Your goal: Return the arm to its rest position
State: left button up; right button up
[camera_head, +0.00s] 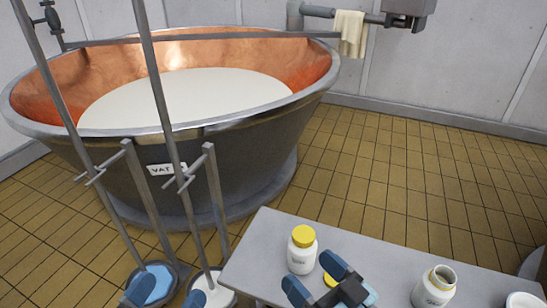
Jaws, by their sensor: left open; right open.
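My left gripper (168,294) is at the bottom left edge, open, with its two blue fingertips apart; the rest of it is cut off by the frame. It is in front of the feet of two long-handled tools, and I see nothing held in it. My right gripper (316,277) is over the grey table, open, with its blue fingers apart. A yellow lid (330,280) shows partly just behind its fingers; I cannot tell whether they touch. A white jar with a yellow cap (302,250) stands upright just behind the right gripper.
An open white jar (434,287) stands on the grey table (385,258), with a white item (522,300) at its right. A copper vat (300,70) of white liquid stands behind. Two long tool handles (160,90) rise before it. A cloth (350,32) hangs on a pipe.

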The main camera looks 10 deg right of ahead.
pick_arm(q)
notch_tip(320, 180, up, 8)
jog(key=a+f+g+y+p, duration=0.1)
jog(key=a+g+y+p, duration=0.15)
jog(key=p, duration=1.85)
pick_arm(e)
notch_tip(320, 180, up, 8)
jog(key=d+g+h, duration=0.2)
jog(key=d+h, duration=0.1)
pick_arm(q)
jog(key=s+a+r+g+y+p, duration=0.2)
jog(key=s+a+g+y+p, duration=0.1)
jog(key=p, duration=1.5)
jog(key=s+a, duration=0.1)
jog(key=a, duration=0.1)
jog(key=shift+a+p, duration=0.35)
jog(key=shift+p, duration=0.05)
pick_arm(e)
jog(key=s+d+r+g+h, duration=0.1)
jog(key=s+d+g+h, duration=0.2)
jog(key=s+d, duration=0.1)
jog(key=shift+d, duration=0.55)
